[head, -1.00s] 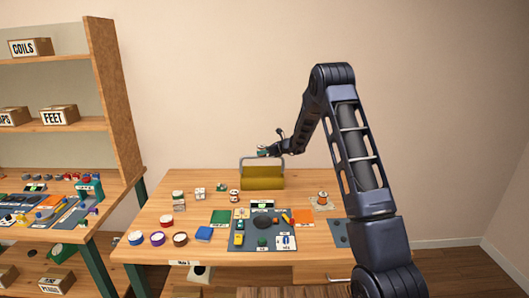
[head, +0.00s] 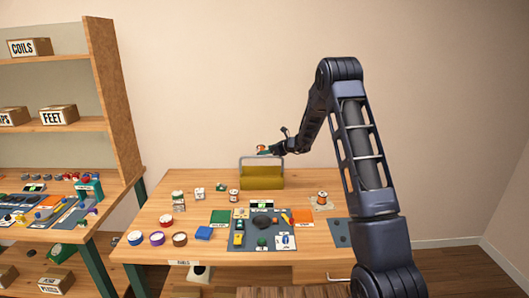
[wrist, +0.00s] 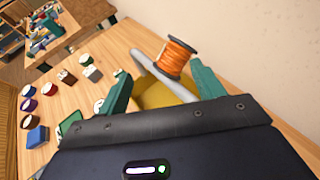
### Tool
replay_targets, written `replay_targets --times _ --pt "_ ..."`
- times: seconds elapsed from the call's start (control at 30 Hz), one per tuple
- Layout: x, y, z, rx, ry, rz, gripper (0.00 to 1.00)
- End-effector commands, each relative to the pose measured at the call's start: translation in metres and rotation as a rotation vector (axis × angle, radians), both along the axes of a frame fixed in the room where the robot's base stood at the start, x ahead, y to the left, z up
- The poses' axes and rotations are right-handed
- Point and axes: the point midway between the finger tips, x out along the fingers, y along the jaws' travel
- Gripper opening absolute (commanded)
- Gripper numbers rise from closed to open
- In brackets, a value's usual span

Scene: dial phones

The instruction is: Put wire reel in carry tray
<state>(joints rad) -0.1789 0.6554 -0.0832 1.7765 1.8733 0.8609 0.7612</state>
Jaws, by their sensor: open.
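The wire reel (wrist: 178,56), orange wire between dark flanges, shows in the wrist view ahead of my gripper (wrist: 160,70), close to the right fingertip. My green fingers are spread apart and not closed on it. In the head view, the orange reel (head: 261,147) is at the tip of my gripper (head: 266,151), above the carry tray. The carry tray (head: 263,182) is a yellow-olive box with a grey handle at the back middle of the table. Whether the reel touches the handle I cannot tell.
A dark mat (head: 280,246) with small parts lies in front. Several round tubs (head: 158,239) and a blue box (head: 204,233) are at the left. A shelf (head: 120,100) stands further left.

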Motion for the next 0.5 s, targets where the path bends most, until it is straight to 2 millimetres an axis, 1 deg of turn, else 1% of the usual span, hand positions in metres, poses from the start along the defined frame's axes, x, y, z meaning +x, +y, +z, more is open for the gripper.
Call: replay_targets --times 0.03,0.1,0.23,0.4,0.5 --pt "-0.005 -0.009 0.005 0.001 -0.001 -0.003 0.68" --pt "-0.012 -0.020 0.010 0.000 0.000 -0.003 0.68" --pt "-0.025 -0.039 0.019 0.000 0.000 -0.002 0.68" --pt "-0.038 -0.057 0.028 0.000 0.000 -0.002 0.68" --pt "-0.042 -0.064 0.032 0.000 0.000 -0.001 0.68"
